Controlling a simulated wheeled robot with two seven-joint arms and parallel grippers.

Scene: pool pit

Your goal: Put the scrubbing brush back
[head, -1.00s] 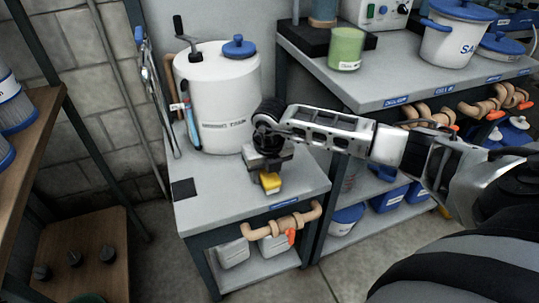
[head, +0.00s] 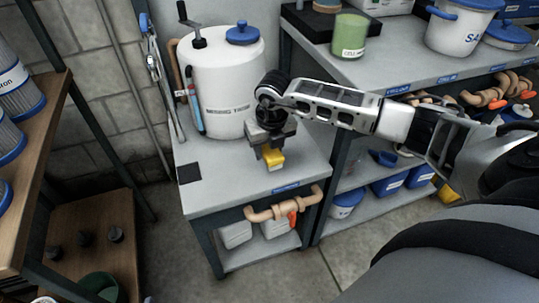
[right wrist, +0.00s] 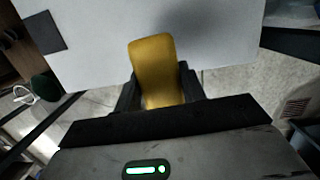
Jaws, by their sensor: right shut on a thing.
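My right gripper (head: 270,148) reaches in from the right and is shut on a yellow block-like thing, which looks like the scrubbing brush (head: 274,160). It is over the right part of the small grey bench (head: 225,190), in front of the white tank. In the right wrist view the yellow brush (right wrist: 153,68) stands out between the two dark fingers (right wrist: 158,92). Its bristles do not show, and I cannot tell how far it is above the bench top. A dark square patch (head: 188,172) lies on the bench's left side. My left gripper is not in view.
The white tank (head: 225,95) with a crank and blue cap stands at the bench's back. A taller bench (head: 400,75) with a green cup (head: 349,36) and white pot is at the right. A wooden shelf (head: 40,130) with filters stands left. The bench's front left is clear.

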